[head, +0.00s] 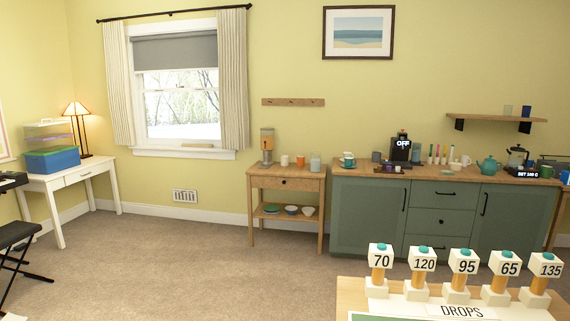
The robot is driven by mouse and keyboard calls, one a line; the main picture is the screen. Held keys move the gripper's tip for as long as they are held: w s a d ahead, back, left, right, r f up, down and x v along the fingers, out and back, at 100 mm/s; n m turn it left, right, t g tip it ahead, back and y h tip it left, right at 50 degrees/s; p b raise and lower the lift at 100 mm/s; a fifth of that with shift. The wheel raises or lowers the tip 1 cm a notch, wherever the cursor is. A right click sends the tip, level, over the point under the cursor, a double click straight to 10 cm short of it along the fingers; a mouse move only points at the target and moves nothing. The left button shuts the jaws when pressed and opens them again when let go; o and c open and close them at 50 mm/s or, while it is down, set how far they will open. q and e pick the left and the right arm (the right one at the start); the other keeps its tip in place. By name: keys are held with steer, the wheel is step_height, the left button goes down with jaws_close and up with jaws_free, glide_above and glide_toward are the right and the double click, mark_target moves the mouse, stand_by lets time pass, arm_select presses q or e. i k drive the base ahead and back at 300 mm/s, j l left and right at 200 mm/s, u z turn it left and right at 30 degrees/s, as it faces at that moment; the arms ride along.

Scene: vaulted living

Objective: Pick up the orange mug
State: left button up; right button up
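A small orange mug (300,161) stands on top of the small wooden side table (262,172) against the back wall. A white mug (284,160) is just to its left, and a pale glass or jar (315,162) is just to its right. A dispenser with a tan top (267,146) stands at the left of the same table. The orange mug is far off and small, so its handle is not clear. Neither of my grippers shows in the head view.
A green cabinet (370,215) with mugs, a teapot (488,166) and a black coffee machine (401,148) adjoins the table on the right. A low stand with numbered blocks (424,265) is in the right foreground. A white desk (85,175) stands left. Carpet (200,260) between is clear.

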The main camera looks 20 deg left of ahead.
mark_target(300, 159)
steer(key=i+j+u, duration=0.4)
steer(key=i+j, duration=0.3)
steer(key=j, duration=0.25)
steer(key=i+j+u, duration=0.4)
steer(key=i+j, duration=0.35)
steer(key=i+z, duration=0.3)
steer(key=i, duration=0.65)
steer(key=i+j+z, duration=0.1)
steer(key=i+z, duration=0.2)
steer(key=i, duration=0.65)
steer(key=i+z, duration=0.4)
steer(key=i, duration=0.45)
steer(key=i+j+z, duration=0.15)
steer(key=i+z, duration=0.25)
steer(key=i, duration=0.45)
